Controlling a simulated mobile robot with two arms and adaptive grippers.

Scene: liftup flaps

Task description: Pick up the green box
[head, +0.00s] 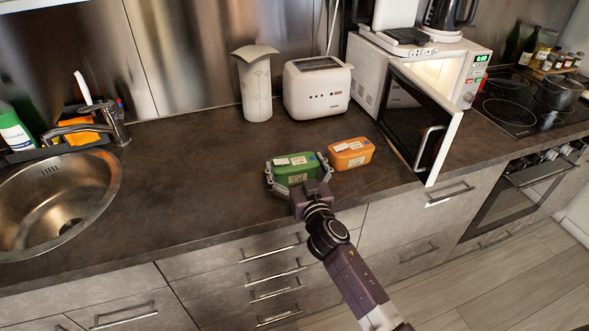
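The green box (289,170) is a small lidded container with white labels, sitting on the dark counter near its front edge. My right gripper (297,175) comes from the front right, with one finger at the box's left side and the other at its right side. The fingers are spread about the box's width. Whether they press on it cannot be told from this view. The box looks level on the counter. My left gripper is not in the head view.
An orange box (351,154) stands close to the right of the green box. Behind are a white toaster (317,88) and a pale canister (256,90). A microwave (420,75) has its door (418,120) open over the counter. The counter left of the green box is clear up to the sink (55,200).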

